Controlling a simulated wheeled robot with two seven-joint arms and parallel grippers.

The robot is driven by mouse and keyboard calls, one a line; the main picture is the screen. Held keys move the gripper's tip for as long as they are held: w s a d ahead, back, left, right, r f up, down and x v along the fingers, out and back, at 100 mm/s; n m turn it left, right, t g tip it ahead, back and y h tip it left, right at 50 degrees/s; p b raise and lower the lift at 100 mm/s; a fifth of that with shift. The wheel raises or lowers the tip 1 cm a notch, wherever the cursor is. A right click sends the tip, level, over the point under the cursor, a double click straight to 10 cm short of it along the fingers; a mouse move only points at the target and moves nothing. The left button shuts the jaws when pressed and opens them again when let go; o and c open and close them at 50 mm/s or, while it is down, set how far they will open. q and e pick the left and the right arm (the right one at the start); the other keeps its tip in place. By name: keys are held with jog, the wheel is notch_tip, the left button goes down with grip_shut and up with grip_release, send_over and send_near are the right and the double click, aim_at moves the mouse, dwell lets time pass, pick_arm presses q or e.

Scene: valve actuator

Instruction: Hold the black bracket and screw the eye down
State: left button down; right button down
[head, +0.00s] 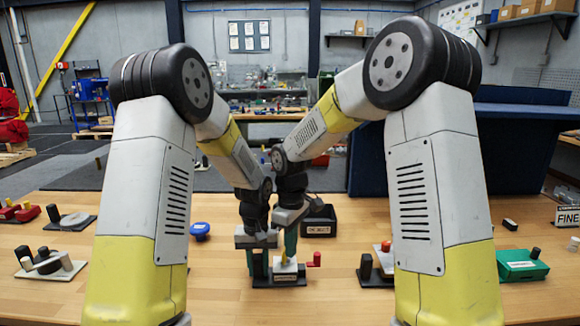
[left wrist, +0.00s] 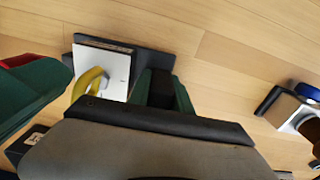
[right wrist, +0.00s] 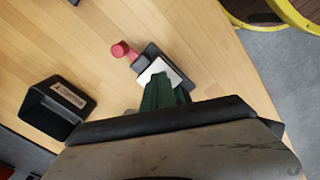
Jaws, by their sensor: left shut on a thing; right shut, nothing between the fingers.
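The black bracket (head: 262,283) lies on the wooden table and carries a white block (head: 287,268). In the left wrist view the black bracket (left wrist: 150,64) extends around the white block (left wrist: 108,70), with the yellow eye (left wrist: 88,84) on top of the block. My left gripper (head: 258,272) points down, its green fingers (left wrist: 163,90) shut on an upright black part of the bracket beside the block. My right gripper (head: 290,250) is shut and empty, above the white block (right wrist: 172,72); its fingers hide the eye in the right wrist view.
A red knob (head: 314,260) stands close to the right of the bracket. A black labelled bin (head: 319,222) sits behind it. A blue knob (head: 200,230) is to the left; a green box (head: 521,265) is far right.

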pick_arm(q)
jog(key=shift+s+f, duration=0.15)
jog(key=shift+f, duration=0.05)
pick_arm(e)
jog(key=shift+s+a, duration=0.1)
jog(key=shift+a, duration=0.05)
jog(key=shift+s, duration=0.1)
jog(key=shift+s+d, duration=0.2)
jog(key=shift+d, duration=0.05)
notch_tip(320, 180, up, 6)
dwell(0.7)
jog(key=shift+w+d+f, duration=0.3)
jog(key=shift+w+f, duration=0.05)
jog(key=shift+f, duration=0.65)
jog(key=shift+w+d+f, duration=0.25)
jog(key=shift+w+f, duration=0.15)
jog(key=shift+f, duration=0.6)
jog(key=shift+w+d+f, duration=0.3)
jog(key=shift+w+f, duration=0.05)
jog(key=shift+f, duration=0.65)
jog(key=shift+a, duration=0.65)
